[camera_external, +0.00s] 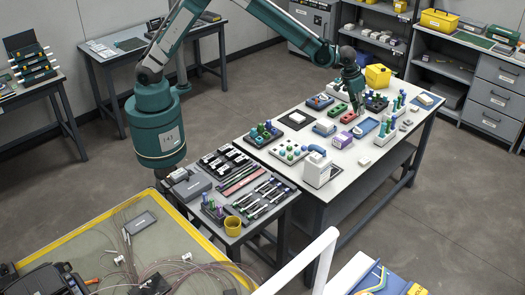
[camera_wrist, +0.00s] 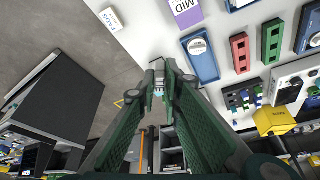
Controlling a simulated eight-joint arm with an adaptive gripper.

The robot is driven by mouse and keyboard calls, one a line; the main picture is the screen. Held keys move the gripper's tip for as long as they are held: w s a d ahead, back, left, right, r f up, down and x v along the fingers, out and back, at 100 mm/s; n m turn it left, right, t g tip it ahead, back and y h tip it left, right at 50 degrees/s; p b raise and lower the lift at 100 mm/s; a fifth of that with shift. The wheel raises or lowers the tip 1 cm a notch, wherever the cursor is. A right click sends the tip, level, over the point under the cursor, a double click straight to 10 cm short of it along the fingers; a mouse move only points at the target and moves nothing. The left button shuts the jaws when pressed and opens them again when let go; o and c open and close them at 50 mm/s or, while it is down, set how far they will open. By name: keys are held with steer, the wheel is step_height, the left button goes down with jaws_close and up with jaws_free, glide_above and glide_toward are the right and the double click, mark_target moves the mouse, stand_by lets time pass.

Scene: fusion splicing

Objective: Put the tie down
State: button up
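My gripper (camera_external: 358,108) is over the right part of the white worktable (camera_external: 385,150), among small coloured trays and blocks. In the wrist view its two green fingers converge, and the tips (camera_wrist: 161,75) are almost together. A small pale piece (camera_wrist: 158,92) shows between them; it looks like part of the tie, but its full shape is hidden by the fingers. I cannot make out the tie in the external view. A purple box marked MID (camera_wrist: 183,10) and a blue tray (camera_wrist: 201,58) lie near the fingertips in the wrist view.
A red block (camera_wrist: 240,52), a green block (camera_wrist: 272,40) and a yellow box (camera_wrist: 275,121) are to the right in the wrist view. A white box (camera_wrist: 110,20) lies near the table's edge. A tool cart (camera_external: 240,185) adjoins the worktable. Free tabletop shows between items.

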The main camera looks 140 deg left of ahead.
steer(key=s+a+n+g, duration=0.1)
steer(key=s+a+n, duration=0.1)
steer(key=s+a, duration=0.65)
steer(key=s+a+n, duration=0.2)
steer(key=s+a, duration=0.3)
steer(key=a, duration=0.7)
steer(key=s+a+n+g, duration=0.1)
steer(key=s+a+n, duration=0.1)
steer(key=s+a, duration=0.6)
steer(key=w+d+x, duration=0.1)
steer(key=w+x, duration=0.1)
steer(key=x, duration=0.8)
steer(key=shift+f+y+b, duration=0.2)
steer(key=shift+y+b, duration=0.15)
steer(key=shift+y, duration=0.05)
steer(key=shift+f, duration=0.1)
steer(key=shift+f, duration=3.05)
steer(key=shift+f, duration=1.85)
steer(key=shift+f+b, duration=0.2)
steer(key=shift+b, duration=0.2)
